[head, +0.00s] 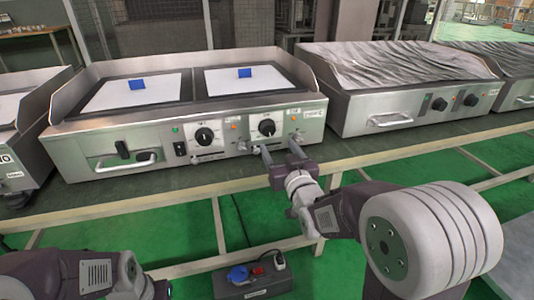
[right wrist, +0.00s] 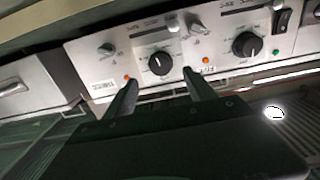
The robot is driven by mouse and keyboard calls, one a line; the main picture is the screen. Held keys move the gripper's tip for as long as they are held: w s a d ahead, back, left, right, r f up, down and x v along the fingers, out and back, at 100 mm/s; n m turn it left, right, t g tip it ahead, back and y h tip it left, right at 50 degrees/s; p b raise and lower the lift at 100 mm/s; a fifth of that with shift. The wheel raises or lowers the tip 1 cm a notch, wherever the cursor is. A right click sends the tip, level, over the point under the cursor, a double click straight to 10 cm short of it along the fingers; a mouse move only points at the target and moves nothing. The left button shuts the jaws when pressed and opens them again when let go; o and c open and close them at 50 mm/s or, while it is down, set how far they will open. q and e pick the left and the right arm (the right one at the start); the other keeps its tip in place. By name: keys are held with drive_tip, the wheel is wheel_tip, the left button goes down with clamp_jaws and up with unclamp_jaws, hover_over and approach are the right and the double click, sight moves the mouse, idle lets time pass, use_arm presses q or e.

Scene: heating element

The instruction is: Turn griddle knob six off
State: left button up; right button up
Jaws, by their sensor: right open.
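A steel griddle (head: 100,155) with two plates carries a left black dial knob (head: 204,136) and a right black dial knob (head: 267,127) on its front panel. My right gripper (head: 280,149) is open, just in front of and below the right knob. In the right wrist view, which is turned over, that knob (right wrist: 160,63) lies beyond the two fingertips (right wrist: 160,82), between them, with a visible gap. The other knob (right wrist: 246,44) is to the right there. No readable number shows which knob is six. My left gripper is not visible; only part of its arm shows.
Small switches and indicator lights (right wrist: 205,60) sit close around the knobs. A front drawer handle (head: 122,160) juts out at the left. A covered griddle (head: 375,103) with two knobs stands to the right. The metal table rail (head: 160,197) runs below the griddle.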

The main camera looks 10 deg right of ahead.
sight(269, 132)
drive_tip(key=w, duration=0.2)
drive_tip(key=w+p, duration=0.1)
drive_tip(key=w, duration=0.1)
drive_tip(key=shift+a+r, duration=0.1)
drive_tip(key=shift+r, duration=0.1)
drive_tip(key=w, duration=0.3)
drive_tip(key=w+b, duration=0.1)
drive_tip(key=shift+w+a+f, duration=0.1)
drive_tip(key=shift+w+f, duration=0.05)
drive_tip(key=shift+f, duration=0.1)
drive_tip(key=shift+w+r, duration=0.1)
drive_tip(key=shift+w, duration=0.35)
drive_tip(key=c, duration=1.4)
